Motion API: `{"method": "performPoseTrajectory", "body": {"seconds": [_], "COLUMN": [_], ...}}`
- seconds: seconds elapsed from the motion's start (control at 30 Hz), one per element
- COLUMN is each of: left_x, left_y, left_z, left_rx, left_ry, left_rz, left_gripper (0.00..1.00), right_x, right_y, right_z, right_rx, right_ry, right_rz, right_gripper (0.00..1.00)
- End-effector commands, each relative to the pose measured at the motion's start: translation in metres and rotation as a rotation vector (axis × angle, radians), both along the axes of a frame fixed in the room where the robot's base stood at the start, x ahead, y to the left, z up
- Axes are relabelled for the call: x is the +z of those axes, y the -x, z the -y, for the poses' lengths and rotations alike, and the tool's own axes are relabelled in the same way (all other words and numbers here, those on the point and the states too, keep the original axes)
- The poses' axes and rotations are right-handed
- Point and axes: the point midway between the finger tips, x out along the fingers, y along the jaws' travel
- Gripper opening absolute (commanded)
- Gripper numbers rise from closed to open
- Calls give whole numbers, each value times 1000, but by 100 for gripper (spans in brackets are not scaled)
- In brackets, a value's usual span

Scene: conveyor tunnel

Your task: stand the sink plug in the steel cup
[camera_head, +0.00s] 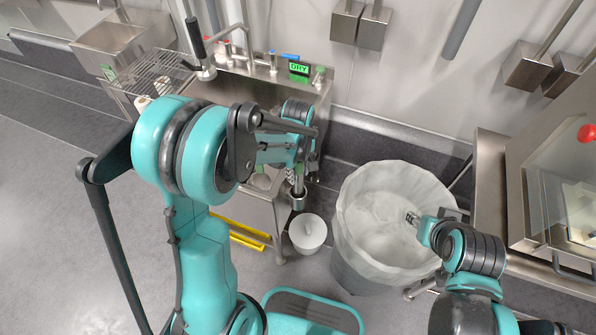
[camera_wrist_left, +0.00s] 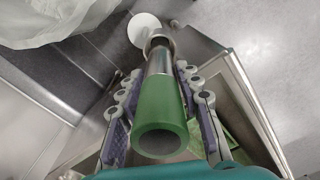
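The sink plug, a tube with a green near end (camera_wrist_left: 160,115) and a bare steel far part, shows in the left wrist view. Its far end meets the round rim of the steel cup (camera_wrist_left: 158,41) and appears to stand inside it. In the head view the steel cup (camera_head: 298,203) is at the sink's front right corner, under my left gripper (camera_head: 297,180). My left gripper (camera_wrist_left: 160,72) has its fingers on either side of the plug, with gaps visible at both fingertips. My right gripper (camera_head: 411,218) is over the bin, too small to read.
A large bin with a pale liner (camera_head: 357,220) stands right of the sink. A white round container (camera_head: 308,232) is on the floor below the cup. A wire rack (camera_head: 160,72) is left of the sink. A steel machine (camera_head: 491,185) is at the right.

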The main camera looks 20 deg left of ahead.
Motion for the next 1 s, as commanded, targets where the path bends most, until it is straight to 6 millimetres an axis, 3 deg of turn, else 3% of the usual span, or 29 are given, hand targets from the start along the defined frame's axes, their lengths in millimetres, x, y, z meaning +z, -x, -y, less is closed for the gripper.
{"method": "performPoseTrajectory", "body": {"seconds": [0.47, 0.8, 1.0], "left_x": [9, 78, 110], "left_y": [0, 0, 0], "left_z": [0, 0, 0], "left_rx": [0, 0, 0], "left_ry": [0, 0, 0], "left_rz": [0, 0, 0], "left_gripper": [55, 55, 55], "right_x": [0, 0, 0], "right_y": [0, 0, 0], "right_z": [0, 0, 0], "right_rx": [0, 0, 0], "right_ry": [0, 0, 0], "right_rz": [0, 0, 0], "right_gripper": [40, 40, 40]}}
